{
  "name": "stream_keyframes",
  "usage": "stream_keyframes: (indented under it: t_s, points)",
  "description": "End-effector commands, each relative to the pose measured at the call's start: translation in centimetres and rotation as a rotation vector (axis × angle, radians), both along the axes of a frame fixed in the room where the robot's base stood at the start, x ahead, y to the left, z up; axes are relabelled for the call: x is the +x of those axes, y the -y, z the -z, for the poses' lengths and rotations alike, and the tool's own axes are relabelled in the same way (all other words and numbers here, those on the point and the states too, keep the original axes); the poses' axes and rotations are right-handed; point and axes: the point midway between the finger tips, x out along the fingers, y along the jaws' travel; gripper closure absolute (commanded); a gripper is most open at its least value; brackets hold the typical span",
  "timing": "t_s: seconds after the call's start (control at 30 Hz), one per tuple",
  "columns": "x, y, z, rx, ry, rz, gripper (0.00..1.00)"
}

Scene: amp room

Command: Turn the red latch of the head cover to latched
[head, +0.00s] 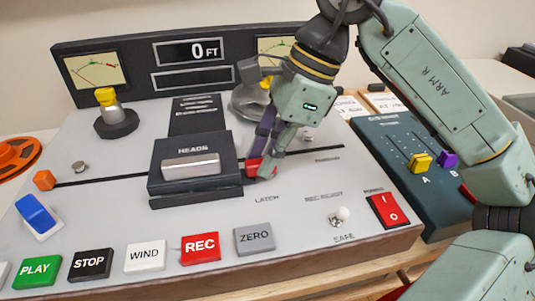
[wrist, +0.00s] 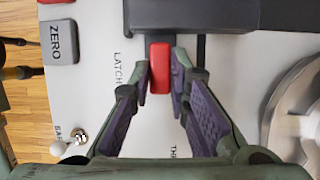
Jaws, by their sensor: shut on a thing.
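The red latch (wrist: 159,68) sits beside the black head cover, near the LATCH label. In the head view the latch (head: 254,166) shows partly, at the right side of the head cover (head: 190,191); my fingers hide the rest. The head cover carries a silver bar and the word HEADS. My gripper (wrist: 159,73) has its fingertips on both sides of the latch, shut on it. In the head view my gripper (head: 259,170) reaches down to the latch from the upper right.
Push buttons, including REC (head: 201,248) and ZERO (head: 254,238), line the front edge. A small toggle switch (head: 340,215) and a red power rocker (head: 388,210) sit to the right. A round reel hub (head: 250,101) stands behind my gripper.

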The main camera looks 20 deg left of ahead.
Motion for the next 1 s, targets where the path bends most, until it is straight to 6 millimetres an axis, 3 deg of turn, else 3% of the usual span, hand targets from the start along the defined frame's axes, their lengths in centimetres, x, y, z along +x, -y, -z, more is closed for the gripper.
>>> stream_keyframes:
  t_s: [0.03, 0.07, 0.37, 0.73, 1.0]
  points:
    - [0.0, 0.0, 0.0, -0.002, -0.001, 0.001, 1.0]
    - [0.0, 0.0, 0.0, -0.002, -0.001, 0.001, 0.83]
    - [0.0, 0.0, 0.0, -0.001, -0.001, 0.0, 0.63]
    - [0.2, 0.2, -0.6, 0.0, 0.0, -0.001, 0.63]
    - [1.2, 1.7, -5.2, 0.002, 0.001, 0.002, 0.63]
